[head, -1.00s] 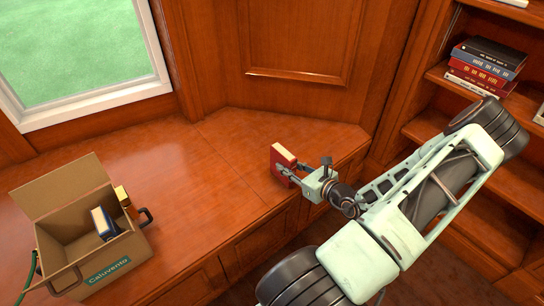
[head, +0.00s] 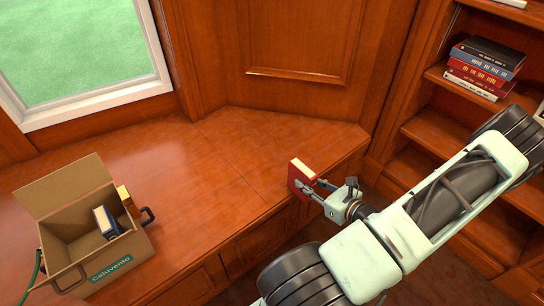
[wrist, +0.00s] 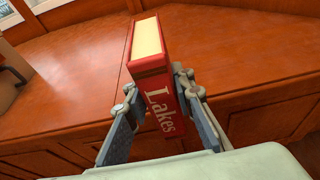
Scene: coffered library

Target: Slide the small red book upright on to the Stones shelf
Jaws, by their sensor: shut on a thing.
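The small red book (head: 301,178) is held upright in my gripper (head: 312,187), near the front edge of the wooden counter. The wrist view shows the red book (wrist: 160,112) between both fingers of my gripper (wrist: 157,85), slightly tilted in the picture. Its spine reads "Lakes" and its pale page edges face up. A bookcase shelf (head: 428,130) stands at the right. I see no label reading Stones in these frames.
An open cardboard box (head: 115,270) with a few books stands on the wooden counter (head: 190,180) at the left. A stack of several books (head: 482,70) lies on an upper shelf at the right. The counter between is clear.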

